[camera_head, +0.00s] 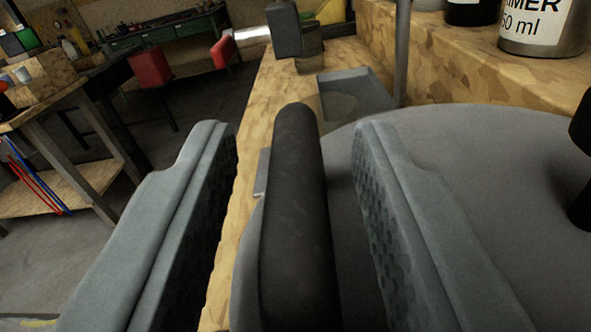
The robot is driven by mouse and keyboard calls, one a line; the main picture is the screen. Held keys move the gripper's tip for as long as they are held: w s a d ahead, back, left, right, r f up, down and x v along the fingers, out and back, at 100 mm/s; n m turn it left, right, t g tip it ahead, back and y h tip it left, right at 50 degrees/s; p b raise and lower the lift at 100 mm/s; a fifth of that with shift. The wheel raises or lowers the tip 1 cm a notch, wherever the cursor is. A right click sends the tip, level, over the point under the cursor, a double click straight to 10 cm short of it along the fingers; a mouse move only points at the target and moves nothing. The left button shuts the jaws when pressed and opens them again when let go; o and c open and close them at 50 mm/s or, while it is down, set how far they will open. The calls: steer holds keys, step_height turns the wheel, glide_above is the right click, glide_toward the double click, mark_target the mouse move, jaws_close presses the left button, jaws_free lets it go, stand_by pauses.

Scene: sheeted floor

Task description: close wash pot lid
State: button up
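The wash pot lid (450,150) is a wide grey disc at the right, seen close up and cut off by the right and lower edges. A thick black bar-shaped handle (297,210) stands at its left edge. My gripper (297,150) is open, with one grey finger on each side of the black handle. A gap shows between the handle and each finger's ridged inner pad. The pot's body and the lid's hinge cannot be made out.
A wooden bench (285,85) runs under and behind the lid. A grey tray (355,92) and an upright grey post (402,50) stand behind it. Cans, one a labelled tin (543,30), sit on a raised ledge at the upper right. Open floor (215,110) lies left.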

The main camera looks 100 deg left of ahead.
steer(key=shift+r, duration=0.1)
stand_by(0.4)
steer(key=shift+w+d, duration=0.15)
steer(key=shift+d, duration=0.6)
steer(key=d, duration=1.5)
steer(key=shift+w+d, duration=0.4)
